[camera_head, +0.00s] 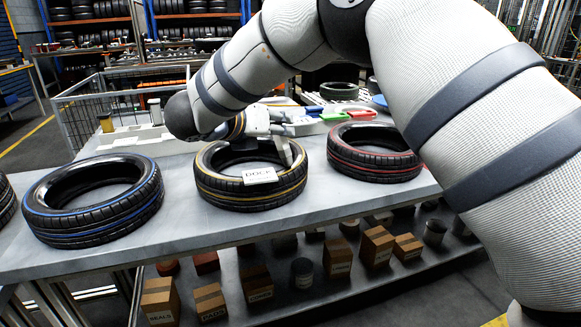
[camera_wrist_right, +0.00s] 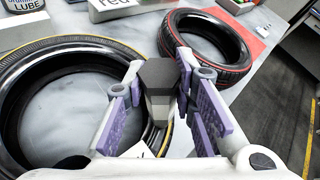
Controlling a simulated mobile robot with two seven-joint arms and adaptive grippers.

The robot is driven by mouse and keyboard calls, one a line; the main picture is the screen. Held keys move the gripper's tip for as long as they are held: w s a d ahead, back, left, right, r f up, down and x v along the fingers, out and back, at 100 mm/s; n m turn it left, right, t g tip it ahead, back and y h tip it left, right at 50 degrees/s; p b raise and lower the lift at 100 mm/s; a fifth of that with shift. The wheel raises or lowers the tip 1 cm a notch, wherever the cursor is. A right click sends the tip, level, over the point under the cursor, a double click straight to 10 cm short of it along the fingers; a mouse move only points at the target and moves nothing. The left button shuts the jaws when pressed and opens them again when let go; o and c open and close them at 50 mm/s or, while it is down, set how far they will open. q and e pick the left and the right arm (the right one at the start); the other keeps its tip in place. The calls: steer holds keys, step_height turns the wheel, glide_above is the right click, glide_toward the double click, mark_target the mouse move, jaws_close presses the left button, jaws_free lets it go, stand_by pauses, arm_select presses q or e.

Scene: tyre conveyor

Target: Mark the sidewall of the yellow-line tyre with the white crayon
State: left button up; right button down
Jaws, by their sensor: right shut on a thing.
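The yellow-line tyre (camera_head: 222,193) lies flat in the middle of the grey table, with a white lettered card (camera_head: 259,175) at its front. It fills the left of the wrist view (camera_wrist_right: 22,70). My right gripper (camera_head: 290,148) is over this tyre's right side. In the wrist view my right gripper (camera_wrist_right: 160,95) is shut on a dark grey block-shaped thing (camera_wrist_right: 159,78), apparently the crayon's holder. No white crayon tip can be made out, and I cannot tell whether it touches the sidewall. My left gripper is not in view.
A blue-line tyre (camera_head: 105,215) lies to the left and a red-line tyre (camera_head: 372,168) to the right. Coloured trays (camera_head: 335,115) stand behind. Boxes and cans fill the shelf (camera_head: 335,300) below. Bare tabletop (camera_head: 180,228) shows between the blue-line and yellow-line tyres.

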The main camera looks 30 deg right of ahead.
steer(key=shift+s+d+f, duration=0.1)
steer(key=shift+s+f, duration=0.05)
steer(key=shift+s, duration=0.1)
stand_by(0.7)
steer(key=shift+s+d, duration=0.1)
steer(key=shift+s, duration=0.15)
steer(key=shift+s, duration=0.1)
step_height(320, 180, up, 7)
steer(key=shift+r, duration=0.15)
stand_by(0.5)
stand_by(0.5)
